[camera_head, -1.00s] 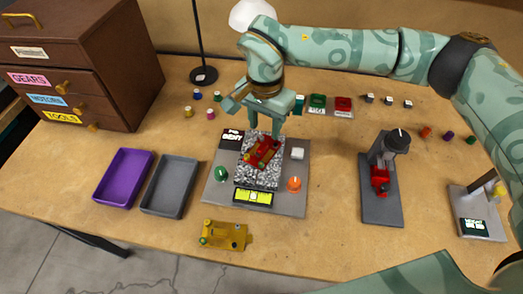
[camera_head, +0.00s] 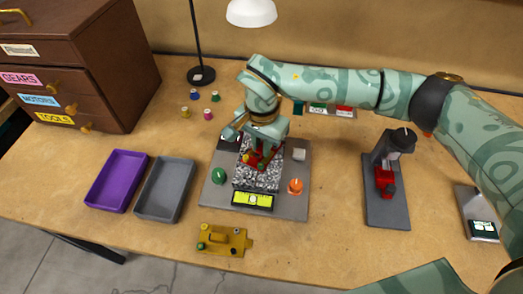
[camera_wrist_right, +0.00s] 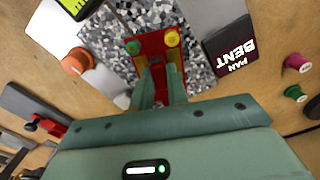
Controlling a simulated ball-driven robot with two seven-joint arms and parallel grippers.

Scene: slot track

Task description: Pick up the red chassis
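The red chassis (camera_head: 262,160) lies on the speckled grey pad (camera_head: 256,181) of a grey station plate in the head view, partly hidden by my right gripper (camera_head: 260,148). My left gripper is not in view.
The station plate (camera_head: 298,205) has a green knob (camera_head: 219,176), an orange knob (camera_head: 295,186) and a yellow-green display (camera_head: 252,200). A yellow chassis (camera_head: 224,240) lies in front. Purple (camera_head: 118,180) and grey (camera_head: 165,189) trays stand left. A grey press-like stand (camera_head: 388,180) is right.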

